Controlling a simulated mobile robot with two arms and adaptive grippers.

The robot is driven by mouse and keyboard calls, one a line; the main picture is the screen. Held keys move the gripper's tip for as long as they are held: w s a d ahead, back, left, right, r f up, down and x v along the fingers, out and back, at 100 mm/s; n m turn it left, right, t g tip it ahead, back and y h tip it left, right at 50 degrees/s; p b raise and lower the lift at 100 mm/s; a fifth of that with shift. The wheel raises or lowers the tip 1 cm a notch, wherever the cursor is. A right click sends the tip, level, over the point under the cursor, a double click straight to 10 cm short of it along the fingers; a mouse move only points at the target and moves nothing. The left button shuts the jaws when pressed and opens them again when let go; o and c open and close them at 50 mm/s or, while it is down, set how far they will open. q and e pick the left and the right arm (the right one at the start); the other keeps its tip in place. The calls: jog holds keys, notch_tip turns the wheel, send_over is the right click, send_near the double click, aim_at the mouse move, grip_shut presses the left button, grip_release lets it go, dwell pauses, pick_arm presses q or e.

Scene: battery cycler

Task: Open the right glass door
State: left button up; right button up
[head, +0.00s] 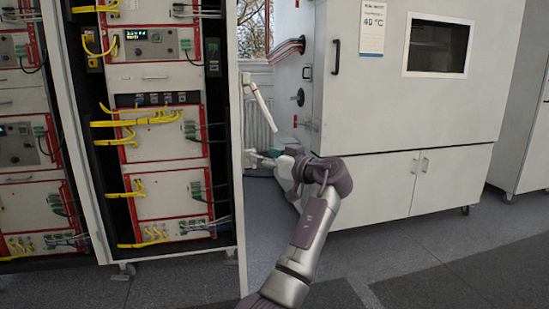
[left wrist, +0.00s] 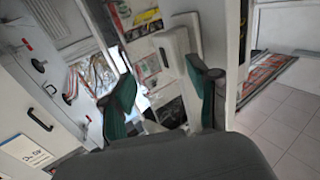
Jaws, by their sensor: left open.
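The right glass door shows in the head view as a clear pane in front of the red-framed modules, with a pale upright frame (head: 234,150) on its right. A white lever handle (head: 262,108) sticks out to the right of this frame, tilted. My left gripper (head: 264,155) is just below the handle, close to the frame. Its green-padded fingers are apart in the left wrist view (left wrist: 163,100). A pale handle-like part (left wrist: 174,58) shows between and beyond them; I cannot tell whether they touch it. My right gripper is out of view.
A large grey chamber (head: 400,110) with a small window (head: 437,46) stands on the right, with pipes and knobs on its side. A window is in the gap behind my gripper. The grey floor (head: 440,250) in front is clear.

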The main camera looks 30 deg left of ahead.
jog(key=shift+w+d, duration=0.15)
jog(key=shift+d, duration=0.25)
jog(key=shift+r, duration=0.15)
